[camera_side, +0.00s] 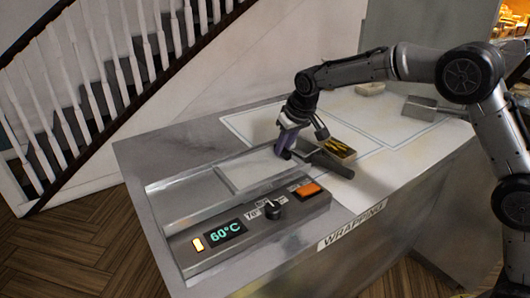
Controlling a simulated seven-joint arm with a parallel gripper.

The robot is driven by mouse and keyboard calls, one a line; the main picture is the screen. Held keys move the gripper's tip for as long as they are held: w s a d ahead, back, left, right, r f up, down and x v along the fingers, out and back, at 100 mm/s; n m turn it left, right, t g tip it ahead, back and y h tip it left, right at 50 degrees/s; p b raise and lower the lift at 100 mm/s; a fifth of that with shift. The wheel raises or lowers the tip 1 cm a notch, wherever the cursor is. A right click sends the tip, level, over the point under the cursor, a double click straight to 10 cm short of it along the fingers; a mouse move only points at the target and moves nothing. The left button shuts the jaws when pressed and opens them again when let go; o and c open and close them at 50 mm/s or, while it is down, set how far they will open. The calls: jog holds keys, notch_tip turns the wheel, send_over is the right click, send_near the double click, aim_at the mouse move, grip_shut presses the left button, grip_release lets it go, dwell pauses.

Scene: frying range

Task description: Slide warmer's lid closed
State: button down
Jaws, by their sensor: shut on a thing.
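The warmer (243,247) is a grey metal unit at the left end of the counter. Its front panel has a green display reading 60°C, a black knob and an orange switch. Its lid (246,173) looks like a pale flat panel over the right part of the top. The left part of the top (184,196) shows as a long strip without that panel. My gripper (284,153) points down at the lid's far right end, its fingers shut. It appears to hold the lid there; the exact contact is too small to see.
A dark grey long piece (326,161) lies just right of my gripper, near a black-and-yellow item (338,148). A grey metal block (419,107) and a pale item (370,88) stand farther back. The white outlined counter area labelled WRAPPING (385,165) is mostly clear.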

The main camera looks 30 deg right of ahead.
jog(key=shift+d, duration=1)
jog(key=c, duration=0.8)
grip_release()
jog(key=shift+o, duration=0.2)
jog(key=shift+s+r, duration=0.15)
jog(key=shift+r, duration=0.4)
jog(key=v, duration=1.2)
jog(key=shift+s+r, duration=0.25)
jog(key=shift+r, duration=0.1)
jog(key=shift+r, duration=0.1)
